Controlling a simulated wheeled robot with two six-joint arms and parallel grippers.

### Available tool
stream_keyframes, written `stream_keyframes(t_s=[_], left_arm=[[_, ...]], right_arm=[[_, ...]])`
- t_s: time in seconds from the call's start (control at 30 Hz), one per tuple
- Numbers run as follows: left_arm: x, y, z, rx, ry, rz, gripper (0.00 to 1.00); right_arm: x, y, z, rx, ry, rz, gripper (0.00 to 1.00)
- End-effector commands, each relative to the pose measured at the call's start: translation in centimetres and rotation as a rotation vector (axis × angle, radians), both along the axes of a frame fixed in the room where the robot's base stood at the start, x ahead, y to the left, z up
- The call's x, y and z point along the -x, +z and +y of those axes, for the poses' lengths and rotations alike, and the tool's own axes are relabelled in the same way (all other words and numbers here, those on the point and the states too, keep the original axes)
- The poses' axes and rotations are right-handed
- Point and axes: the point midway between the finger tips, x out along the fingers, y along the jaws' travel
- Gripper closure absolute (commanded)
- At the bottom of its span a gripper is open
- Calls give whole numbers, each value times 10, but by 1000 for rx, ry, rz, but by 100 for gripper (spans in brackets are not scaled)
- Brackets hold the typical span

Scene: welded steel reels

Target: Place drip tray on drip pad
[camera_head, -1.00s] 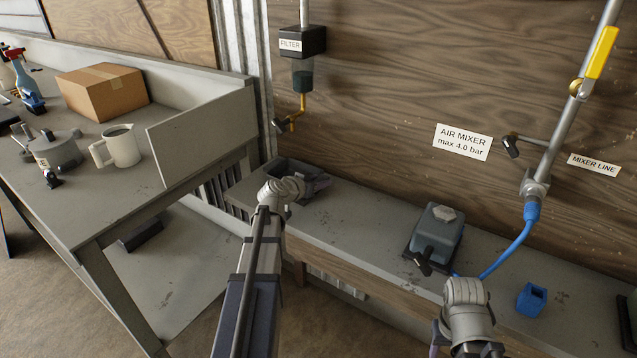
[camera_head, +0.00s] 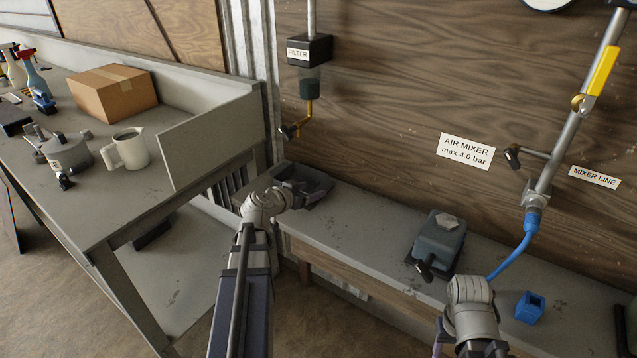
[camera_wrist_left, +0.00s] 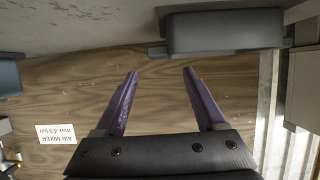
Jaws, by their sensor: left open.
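A dark grey open tray (camera_head: 318,178), which looks like the drip tray, sits at the left end of the low bench, beneath the filter. My left gripper (camera_head: 290,192) is at its near side and hides part of it. In the left wrist view the purple fingers of my left gripper (camera_wrist_left: 160,73) are apart with nothing between them. The tray (camera_wrist_left: 222,33) is there beyond the fingertips, up and to the right. My right wrist (camera_head: 470,305) is low in the head view; its fingers are mostly hidden. I cannot make out a separate drip pad.
The filter's brass tap (camera_head: 292,130) hangs above the tray. A grey-blue box-shaped unit (camera_head: 437,238) and a blue block (camera_head: 530,307) stand further right on the bench (camera_head: 365,228). A blue hose (camera_head: 515,258) runs down. A workbench with jug (camera_head: 128,150) is at left.

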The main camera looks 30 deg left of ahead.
Motion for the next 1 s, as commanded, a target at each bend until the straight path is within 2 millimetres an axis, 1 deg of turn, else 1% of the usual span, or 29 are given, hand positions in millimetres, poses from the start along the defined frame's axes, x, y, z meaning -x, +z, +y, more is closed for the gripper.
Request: stream_keyframes(t_s=[0.03, 0.1, 0.2, 0.3, 1.0], left_arm=[[11, 7, 0, 0, 3, -1, 28], [19, 10, 1, 1, 1, 0, 28], [27, 12, 2, 1, 1, 0, 28], [32, 14, 3, 0, 1, 0, 28], [33, 13, 3, 0, 0, 0, 28]], right_arm=[[0, 6, 0, 0, 0, 0, 50], [0, 9, 0, 0, 0, 0, 50], [0, 12, 0, 0, 0, 0, 50], [0, 14, 0, 0, 0, 0, 50], [0, 13, 0, 0, 0, 0, 50]])
